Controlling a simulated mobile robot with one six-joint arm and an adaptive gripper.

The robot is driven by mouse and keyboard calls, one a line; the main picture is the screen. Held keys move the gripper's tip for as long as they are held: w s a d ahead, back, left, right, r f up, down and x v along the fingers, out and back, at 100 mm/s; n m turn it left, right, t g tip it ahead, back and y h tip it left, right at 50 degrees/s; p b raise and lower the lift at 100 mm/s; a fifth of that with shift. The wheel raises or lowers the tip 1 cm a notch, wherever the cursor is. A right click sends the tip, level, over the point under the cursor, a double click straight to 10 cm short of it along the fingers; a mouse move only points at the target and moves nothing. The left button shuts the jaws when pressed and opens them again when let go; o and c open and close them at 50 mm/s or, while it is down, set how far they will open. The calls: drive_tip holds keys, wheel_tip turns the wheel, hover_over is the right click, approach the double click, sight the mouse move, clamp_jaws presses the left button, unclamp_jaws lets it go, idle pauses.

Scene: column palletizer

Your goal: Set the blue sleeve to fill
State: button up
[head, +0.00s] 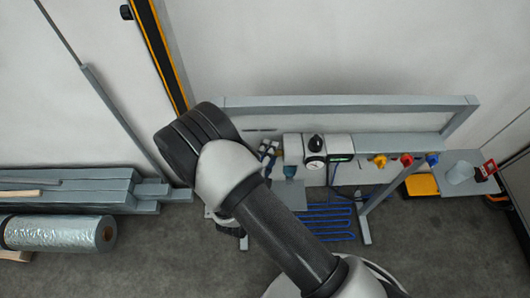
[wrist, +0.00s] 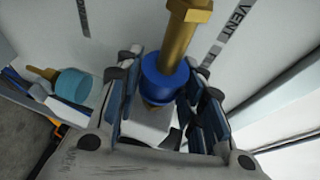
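The blue sleeve (wrist: 165,78) sits around a brass stem (wrist: 188,22) in the wrist view. My gripper (wrist: 165,100) has its blue-padded fingers on both sides of the sleeve. The pads look close to it, but I cannot tell whether they press on it. Dark "VENT" lettering (wrist: 233,22) is on the pale panel behind, and another dark label (wrist: 84,18) is at upper left, its text not readable. In the head view my gripper (head: 269,150) is small beside the pale unit with a gauge (head: 315,161). The sleeve cannot be made out there.
A teal cylinder with a brass end (wrist: 72,86) is left of my gripper. A grey frame (head: 350,101) stands behind the bench. Yellow, red and blue fittings (head: 406,160) line its right part. A white cup (head: 460,173) stands on the right shelf.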

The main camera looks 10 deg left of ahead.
drive_tip(key=shift+o, duration=1.1)
drive_tip(key=shift+s+a+r, duration=0.1)
drive_tip(key=shift+s+a, duration=0.1)
drive_tip(key=shift+s, duration=0.3)
drive_tip(key=v, duration=1.1)
drive_tip(key=shift+d, duration=0.15)
